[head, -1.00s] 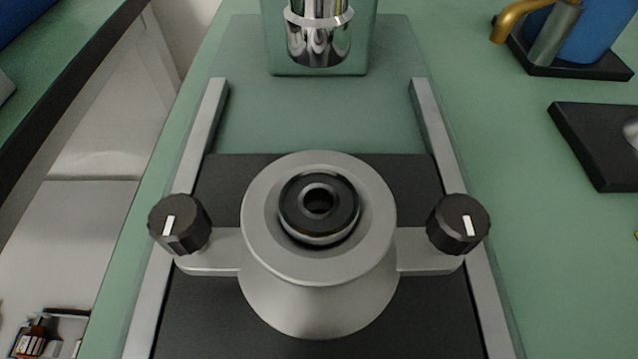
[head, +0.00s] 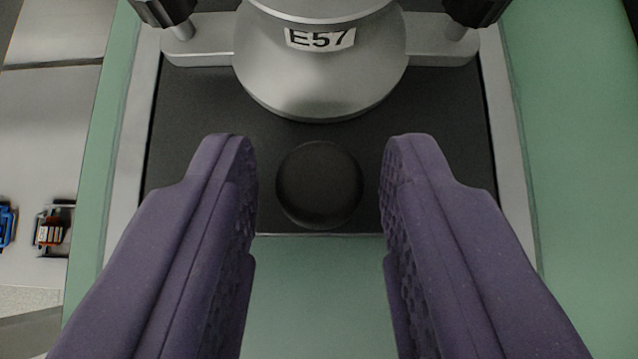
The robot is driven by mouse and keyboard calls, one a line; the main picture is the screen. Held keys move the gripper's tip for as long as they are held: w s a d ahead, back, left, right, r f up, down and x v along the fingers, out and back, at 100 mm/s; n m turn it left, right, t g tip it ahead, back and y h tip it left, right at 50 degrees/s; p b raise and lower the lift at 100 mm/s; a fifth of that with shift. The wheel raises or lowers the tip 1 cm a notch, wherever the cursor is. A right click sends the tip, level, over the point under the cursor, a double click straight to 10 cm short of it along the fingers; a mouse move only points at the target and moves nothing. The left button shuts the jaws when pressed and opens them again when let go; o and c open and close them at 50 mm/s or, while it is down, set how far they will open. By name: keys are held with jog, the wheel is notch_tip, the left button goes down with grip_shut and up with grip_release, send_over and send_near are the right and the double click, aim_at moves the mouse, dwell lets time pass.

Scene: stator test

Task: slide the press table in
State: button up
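The press table (head: 192,122) is a dark flat plate lying between two light metal rails. A silver round fixture (head: 320,72) with the label E57 stands on it, with a side arm and a black knob at each side; its top is cut off by the picture edge. A round black knob (head: 319,186) sits at the plate's near edge. My gripper (head: 319,160) is open, with purple fingers to the left and right of the round black knob. A gap shows on both sides, and I see no contact.
The left rail (head: 130,150) and right rail (head: 507,150) flank the plate. The green bench top (head: 575,150) is clear at the right. The bench's left edge drops to a lower floor area with small blue and dark items.

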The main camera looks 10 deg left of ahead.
dwell(0.4)
jog(key=shift+p+v, duration=1.55)
jog(key=shift+v, duration=1.5)
jog(key=shift+f, duration=0.1)
